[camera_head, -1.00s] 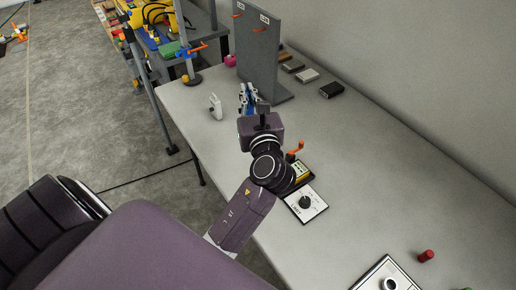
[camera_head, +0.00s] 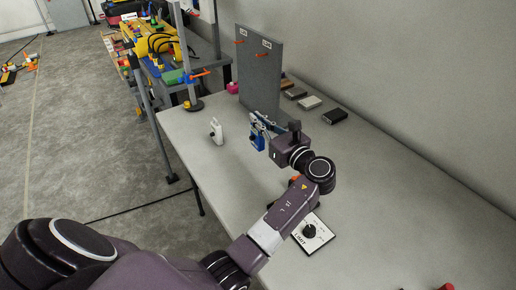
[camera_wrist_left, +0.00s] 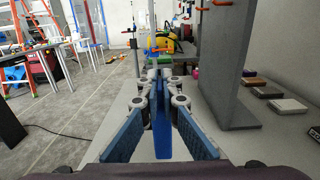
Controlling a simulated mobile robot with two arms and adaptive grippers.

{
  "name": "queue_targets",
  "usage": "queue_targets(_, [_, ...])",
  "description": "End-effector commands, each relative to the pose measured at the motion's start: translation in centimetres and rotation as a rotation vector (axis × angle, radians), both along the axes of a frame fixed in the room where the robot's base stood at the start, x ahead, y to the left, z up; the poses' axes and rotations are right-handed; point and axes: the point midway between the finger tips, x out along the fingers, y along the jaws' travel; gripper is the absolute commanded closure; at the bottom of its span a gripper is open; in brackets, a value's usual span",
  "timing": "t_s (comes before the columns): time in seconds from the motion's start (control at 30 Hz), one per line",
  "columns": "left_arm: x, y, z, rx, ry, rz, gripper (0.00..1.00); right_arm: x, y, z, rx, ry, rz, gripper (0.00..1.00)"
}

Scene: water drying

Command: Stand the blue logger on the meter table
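The blue logger (camera_head: 257,141) is at my left gripper (camera_head: 262,122), over the long grey table (camera_head: 225,165) in the head view. It looks upright, with a light patch on its face. In the left wrist view the blue logger (camera_wrist_left: 162,135) shows as a narrow blue slab between the fingers of the left gripper (camera_wrist_left: 163,88), which are closed on it. I cannot tell whether its base touches the table. My right gripper is not in view.
A white logger-shaped piece (camera_head: 216,130) stands to the left on the table. A grey upright board (camera_head: 258,75) with orange hooks is behind. Dark and pale blocks (camera_head: 309,103) lie along the wall side. A dial plate (camera_head: 312,233) is nearer. The right part is mostly clear.

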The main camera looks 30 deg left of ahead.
Motion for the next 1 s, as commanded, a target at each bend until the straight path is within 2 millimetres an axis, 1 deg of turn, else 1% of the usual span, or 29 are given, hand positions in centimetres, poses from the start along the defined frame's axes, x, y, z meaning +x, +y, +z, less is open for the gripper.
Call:
queue_targets(0.03, [0.0, 0.0, -1.5, 0.002, 0.006, -0.001, 1.00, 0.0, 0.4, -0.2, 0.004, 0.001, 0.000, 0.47])
queue_targets(0.13, [0.0, 0.0, -3.6, 0.002, 0.003, -0.001, 1.00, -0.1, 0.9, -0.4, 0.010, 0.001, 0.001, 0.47])
queue_targets(0.2, [0.0, 0.0, -4.6, 0.002, 0.001, -0.001, 1.00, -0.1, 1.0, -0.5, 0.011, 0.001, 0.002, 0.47])
queue_targets(0.37, [0.0, 0.0, -5.8, 0.001, 0.000, -0.001, 1.00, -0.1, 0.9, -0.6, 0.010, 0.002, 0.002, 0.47])
queue_targets(0.6, [0.0, 0.0, -9.3, 0.001, 0.002, -0.001, 1.00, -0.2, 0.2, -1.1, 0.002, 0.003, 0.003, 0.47])
queue_targets(0.7, [0.0, 0.0, -9.9, 0.001, -0.001, -0.001, 1.00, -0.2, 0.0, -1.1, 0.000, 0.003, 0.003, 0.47])
queue_targets(1.0, [0.0, 0.0, -10.0, 0.001, -0.001, -0.001, 1.00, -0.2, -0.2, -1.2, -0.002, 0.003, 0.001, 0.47])
